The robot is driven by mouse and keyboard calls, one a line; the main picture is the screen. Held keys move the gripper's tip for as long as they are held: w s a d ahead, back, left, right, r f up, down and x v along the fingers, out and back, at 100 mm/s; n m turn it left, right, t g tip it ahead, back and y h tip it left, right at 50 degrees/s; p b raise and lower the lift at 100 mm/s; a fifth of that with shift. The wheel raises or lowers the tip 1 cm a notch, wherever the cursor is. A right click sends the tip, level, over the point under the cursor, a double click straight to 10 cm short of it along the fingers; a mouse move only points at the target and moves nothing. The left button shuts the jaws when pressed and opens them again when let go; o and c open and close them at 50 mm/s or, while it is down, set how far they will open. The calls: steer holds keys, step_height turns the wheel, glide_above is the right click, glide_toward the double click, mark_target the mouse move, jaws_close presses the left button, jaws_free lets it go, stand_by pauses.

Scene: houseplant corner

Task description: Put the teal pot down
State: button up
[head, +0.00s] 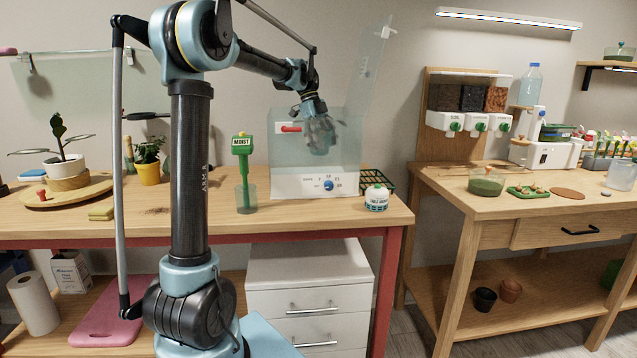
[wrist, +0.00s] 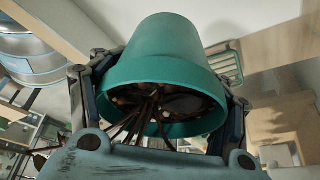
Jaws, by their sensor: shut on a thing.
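The teal pot (wrist: 165,48) fills the middle of the wrist view, its thick rim toward my wrist camera. Dark thin stems or roots run from its mouth toward my palm. My gripper (wrist: 160,105) is shut on the pot, one finger on each side of the rim. In the head view my gripper (head: 320,133) hangs at the upper part of the clear box on the wooden bench; whether it is inside or in front is hard to tell. The pot cannot be made out clearly in the head view.
The clear box (head: 290,165) has a raised clear lid (head: 370,60) and a dial panel. A green MOIST meter (head: 243,165) stands left of it, a white jar (head: 376,197) and a dark green rack (head: 378,179) to its right. The bench front (head: 310,212) is bare.

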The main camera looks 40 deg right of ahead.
steer(key=shift+f, duration=5)
steer(key=o, duration=1.4)
steer(key=shift+f, duration=0.1)
steer(key=shift+c, duration=0.2)
steer(key=v, duration=1.2)
